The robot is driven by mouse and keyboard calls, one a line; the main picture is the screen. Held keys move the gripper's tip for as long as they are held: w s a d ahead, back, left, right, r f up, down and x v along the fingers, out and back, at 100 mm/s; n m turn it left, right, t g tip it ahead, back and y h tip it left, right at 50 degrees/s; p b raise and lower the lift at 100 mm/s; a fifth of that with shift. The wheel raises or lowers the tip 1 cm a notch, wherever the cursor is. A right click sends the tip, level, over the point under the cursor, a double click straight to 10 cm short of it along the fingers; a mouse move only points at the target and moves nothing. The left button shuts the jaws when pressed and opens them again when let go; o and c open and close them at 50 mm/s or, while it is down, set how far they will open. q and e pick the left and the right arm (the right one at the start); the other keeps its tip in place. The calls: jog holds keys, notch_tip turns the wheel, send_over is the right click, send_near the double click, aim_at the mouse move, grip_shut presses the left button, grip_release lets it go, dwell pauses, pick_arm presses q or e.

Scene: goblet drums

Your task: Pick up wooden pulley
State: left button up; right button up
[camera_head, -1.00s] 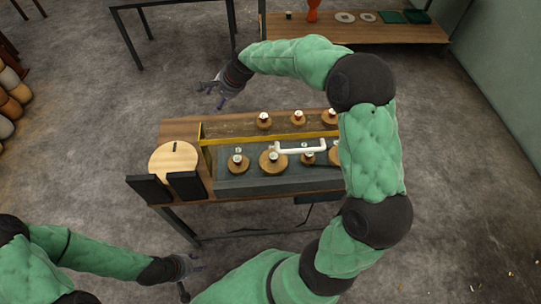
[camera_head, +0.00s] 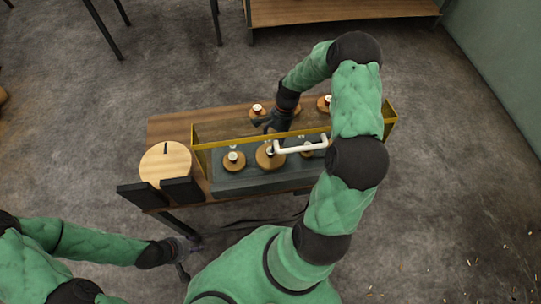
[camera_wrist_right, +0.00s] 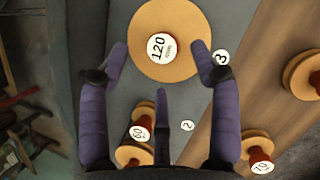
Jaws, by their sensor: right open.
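Several wooden pulleys with white numbered caps stand on the bench. In the head view, one large pulley (camera_head: 269,158) is in the middle of the front row, with a smaller one (camera_head: 234,161) to its left. My right gripper (camera_head: 266,124) is over the bench, close to the back row. In the right wrist view, the right gripper (camera_wrist_right: 158,58) is open and empty, its fingers spread before a large pulley marked 120 (camera_wrist_right: 180,70). Contact cannot be told. A pulley marked 60 (camera_wrist_right: 140,131) is beside the middle finger. My left gripper (camera_head: 187,258) is low at left; its jaws are unclear.
A yellow-edged frame (camera_head: 240,143) and a white handle (camera_head: 312,146) cross the bench (camera_head: 170,128). A round wooden disc (camera_head: 168,165) stands at the left behind black blocks (camera_head: 145,196). The right wrist view shows more pulleys, one marked 70 (camera_wrist_right: 259,153).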

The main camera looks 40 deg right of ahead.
jog(key=x, duration=0.5)
jog(key=shift+w+d+b, duration=0.1)
jog(key=shift+d+b, duration=0.15)
jog(key=shift+b, duration=0.15)
grip_shut()
